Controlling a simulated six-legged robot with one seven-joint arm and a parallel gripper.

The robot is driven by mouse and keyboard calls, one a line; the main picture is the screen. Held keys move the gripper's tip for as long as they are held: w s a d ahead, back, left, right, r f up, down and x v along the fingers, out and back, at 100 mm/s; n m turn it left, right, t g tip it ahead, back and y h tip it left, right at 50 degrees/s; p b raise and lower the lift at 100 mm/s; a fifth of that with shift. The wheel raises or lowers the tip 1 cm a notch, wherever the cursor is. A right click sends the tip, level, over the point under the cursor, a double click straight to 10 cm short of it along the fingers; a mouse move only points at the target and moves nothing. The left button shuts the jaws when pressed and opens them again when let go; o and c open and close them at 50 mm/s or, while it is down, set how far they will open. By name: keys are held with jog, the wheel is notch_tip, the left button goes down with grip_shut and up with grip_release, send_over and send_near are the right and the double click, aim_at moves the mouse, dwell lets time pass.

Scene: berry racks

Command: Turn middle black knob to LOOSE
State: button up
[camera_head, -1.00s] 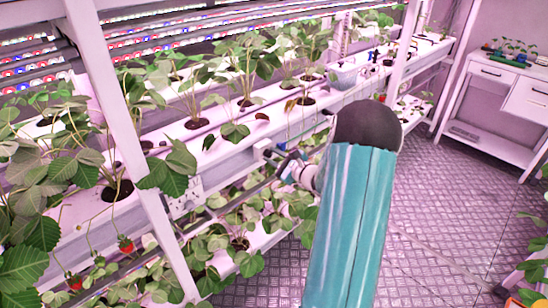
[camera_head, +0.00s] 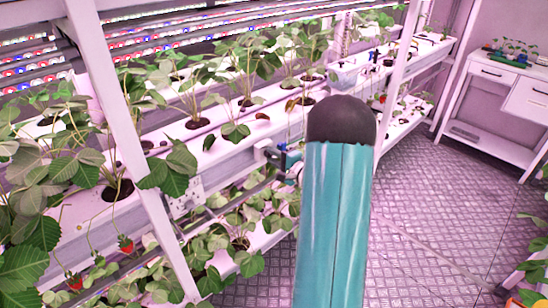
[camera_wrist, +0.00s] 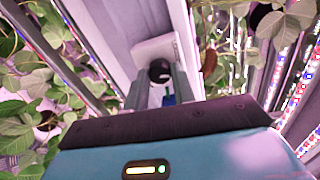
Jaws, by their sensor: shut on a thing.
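In the wrist view, a round black knob (camera_wrist: 159,71) stands out from a pale plate (camera_wrist: 155,47) on the white trough. My gripper (camera_wrist: 162,80) has one grey finger on each side of the knob and is shut on it. A small blue part (camera_wrist: 168,99) shows just below the knob, between the fingers. The knob's marking cannot be read, so its setting cannot be told. In the head view, my teal arm hides most of the gripper and the knob. A dark part (camera_head: 272,156) shows at the trough's front, left of my arm.
Strawberry plants (camera_head: 245,75) fill the upper trough, and more leaves hang below. A white rack post (camera_head: 115,130) rises at left. The metal floor (camera_head: 440,220) at right is clear up to a white cabinet (camera_head: 490,140).

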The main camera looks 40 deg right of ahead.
jog(key=shift+n, duration=0.6)
jog(key=o, duration=1)
jog(key=shift+s, duration=0.1)
jog(key=s, duration=0.9)
jog(key=s+r, duration=0.1)
jog(key=s, duration=0.3)
jog(key=shift+s+d, duration=0.1)
jog(key=shift+s, duration=0.2)
